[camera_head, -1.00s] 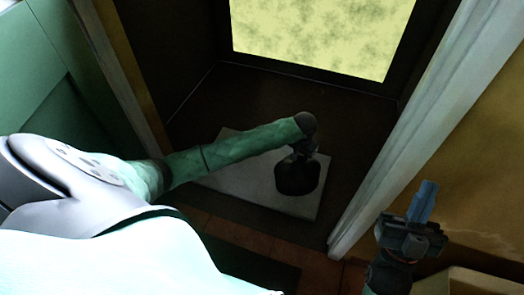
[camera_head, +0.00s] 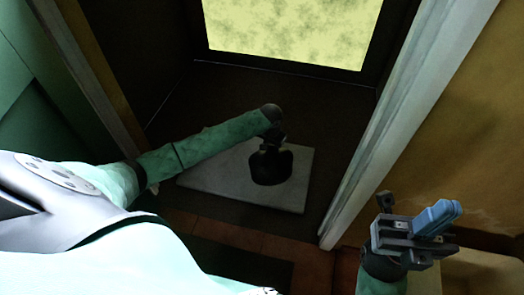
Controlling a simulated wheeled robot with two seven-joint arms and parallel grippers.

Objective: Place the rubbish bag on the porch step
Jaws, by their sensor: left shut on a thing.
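The rubbish bag (camera_head: 270,168) is a small, dark, rounded bundle with a narrow top. My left gripper (camera_head: 272,146) is dark and hard to make out; it is shut on the bag's top from above. The bag hangs upright over the right part of a pale flat slab (camera_head: 225,180), the porch step, inside the doorway. I cannot tell whether the bag's underside touches the slab. My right gripper (camera_head: 437,217) is at the lower right, away from the bag, its blue fingers together with nothing seen between them.
A white door frame post (camera_head: 400,120) stands between the slab and my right gripper. A green panelled door (camera_head: 35,100) is on the left. A dark mat (camera_head: 235,265) lies on the tiles before the doorway. The slab's left part is clear.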

